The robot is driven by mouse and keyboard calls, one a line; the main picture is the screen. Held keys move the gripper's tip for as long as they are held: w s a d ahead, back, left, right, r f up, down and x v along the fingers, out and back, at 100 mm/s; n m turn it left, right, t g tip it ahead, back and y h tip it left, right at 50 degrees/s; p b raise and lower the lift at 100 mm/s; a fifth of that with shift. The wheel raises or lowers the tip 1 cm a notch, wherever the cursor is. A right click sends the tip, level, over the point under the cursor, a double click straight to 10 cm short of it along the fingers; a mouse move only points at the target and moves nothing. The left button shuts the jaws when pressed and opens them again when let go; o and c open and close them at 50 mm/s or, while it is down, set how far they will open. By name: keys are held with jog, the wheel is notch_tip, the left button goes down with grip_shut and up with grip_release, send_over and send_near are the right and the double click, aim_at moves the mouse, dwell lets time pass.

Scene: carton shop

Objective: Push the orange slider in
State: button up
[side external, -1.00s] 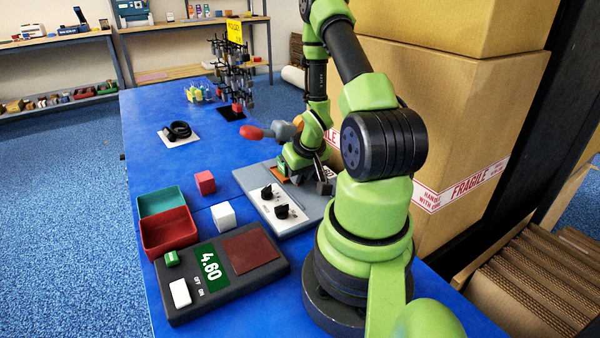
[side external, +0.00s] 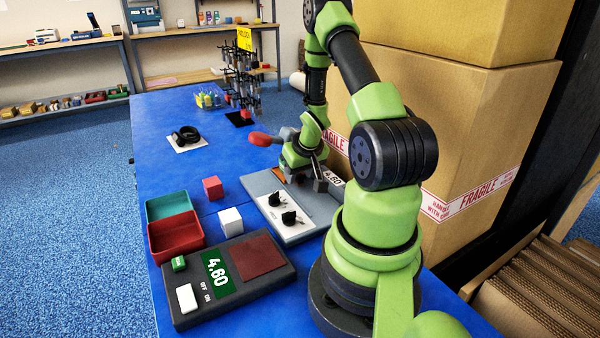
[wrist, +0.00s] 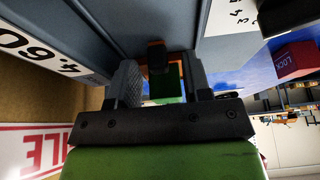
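A grey panel (side external: 262,184) lies on the blue table, with an orange piece (side external: 279,174) showing at its far end, partly hidden by my gripper (side external: 304,178). This seems to be the orange slider. In the wrist view my gripper (wrist: 157,85) has its two fingers standing apart. Between and beyond them are an orange edge (wrist: 153,43), a dark block (wrist: 159,60) and a green patch (wrist: 168,84). I cannot tell whether the fingers touch any of these. A "4.60" label (side external: 333,179) is on the panel's right side.
Two black knobs sit on a white plate (side external: 284,222) nearer the camera. Red (side external: 213,188) and white (side external: 231,221) cubes, bins and a scale (side external: 186,322) are to the left. Cartons (side external: 470,120) stand close on the right.

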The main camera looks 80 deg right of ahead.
jog(key=v, duration=1)
dwell(0.6)
jog(key=w+a+r+n+t+h, duration=0.15)
jog(key=w+a+r, duration=0.35)
jog(key=a+r, duration=0.7)
jog(key=s+a+r+n+t+y, duration=0.1)
jog(key=s+a+r+y, duration=0.2)
jog(key=a, duration=0.4)
jog(key=s+a+r+n+t+y, duration=0.1)
jog(key=s+a+r+n+y, duration=0.1)
jog(key=a, duration=0.6)
jog(key=shift+s+r+y, duration=0.6)
jog(key=shift+r+y, duration=0.25)
jog(key=shift+r, duration=0.1)
